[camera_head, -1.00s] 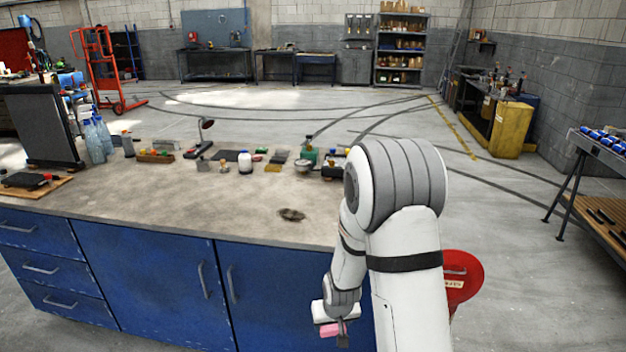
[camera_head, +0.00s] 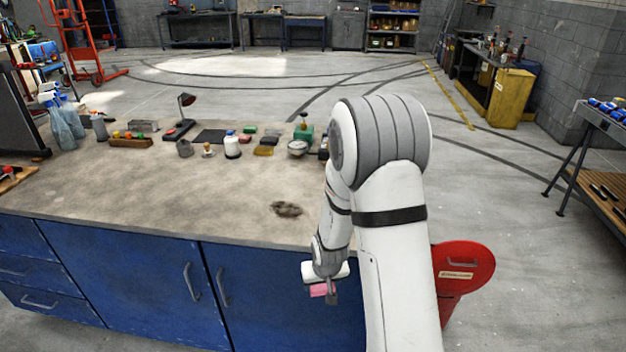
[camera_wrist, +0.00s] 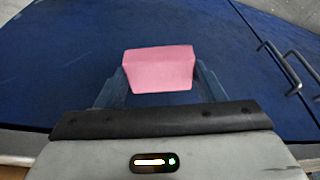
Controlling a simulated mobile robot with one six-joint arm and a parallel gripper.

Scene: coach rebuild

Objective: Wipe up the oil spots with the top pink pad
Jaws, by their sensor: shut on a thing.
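A pink pad (camera_head: 319,290) is held in my gripper (camera_head: 322,292), low in front of the workbench's blue doors. The wrist view shows the pink pad (camera_wrist: 159,70) between the two fingers of my gripper (camera_wrist: 158,80), with the blue door behind it. A dark oil spot (camera_head: 287,209) lies on the bare front part of the workbench top (camera_head: 180,195), near its front edge. The gripper is below the level of the bench top, apart from the spot. No other spot is clear to me.
Along the back of the bench stand a white bottle (camera_head: 232,147), a round dial (camera_head: 298,147), a small lamp (camera_head: 183,115), a wooden tray (camera_head: 130,143) and spray bottles (camera_head: 65,120). A red round bin (camera_head: 462,268) stands right of my arm. The bench front is mostly clear.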

